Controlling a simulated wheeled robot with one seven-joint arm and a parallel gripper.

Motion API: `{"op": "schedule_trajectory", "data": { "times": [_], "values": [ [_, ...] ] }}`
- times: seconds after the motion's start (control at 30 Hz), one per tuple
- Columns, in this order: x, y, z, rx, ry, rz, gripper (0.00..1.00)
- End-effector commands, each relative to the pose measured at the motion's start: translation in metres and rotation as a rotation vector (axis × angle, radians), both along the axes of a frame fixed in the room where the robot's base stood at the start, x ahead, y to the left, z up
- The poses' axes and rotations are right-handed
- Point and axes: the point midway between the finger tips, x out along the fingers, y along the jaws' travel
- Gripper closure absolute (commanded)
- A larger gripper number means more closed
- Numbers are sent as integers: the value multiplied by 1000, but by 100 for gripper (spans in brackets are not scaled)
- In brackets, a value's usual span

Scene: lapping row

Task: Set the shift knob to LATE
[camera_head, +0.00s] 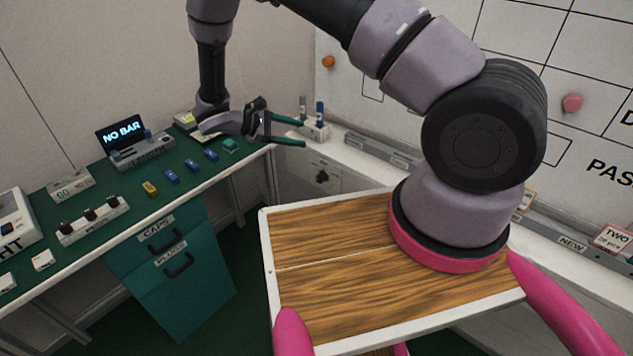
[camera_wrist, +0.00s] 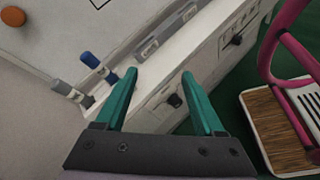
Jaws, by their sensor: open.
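A dark knob (camera_head: 321,177) sits on a pale front panel (camera_head: 325,163) under the white ledge; its markings are too small to read. I cannot tell for sure whether it is the shift knob, or which way it points. In the wrist view this dark knob (camera_wrist: 174,101) shows between the teal fingers. My gripper (camera_head: 302,133) is open and empty, with its fingers pointing toward the ledge and panel. In the wrist view the fingertips of my gripper (camera_wrist: 160,73) are apart, and nothing touches the knob.
A second dark knob (camera_wrist: 237,40) is further along the panel. A green bench (camera_head: 120,190) at left carries a "NO BAR" display (camera_head: 122,133), blue blocks and switch boxes. Magnets dot the whiteboard (camera_head: 400,105).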

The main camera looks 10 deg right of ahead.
Motion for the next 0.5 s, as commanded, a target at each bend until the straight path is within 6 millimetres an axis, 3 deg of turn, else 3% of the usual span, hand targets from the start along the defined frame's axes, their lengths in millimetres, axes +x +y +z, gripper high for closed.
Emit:
{"op": "schedule_trajectory", "data": {
  "times": [0.03, 0.1, 0.3, 0.5],
  "values": [
    [-4, 6, -29, -65, 27, 64, 30],
    [-8, 13, -61, -144, 54, 152, 30],
    [-26, 22, -146, -350, 109, 386, 30],
    [-42, 23, -197, -472, 132, 535, 30]
  ]
}}
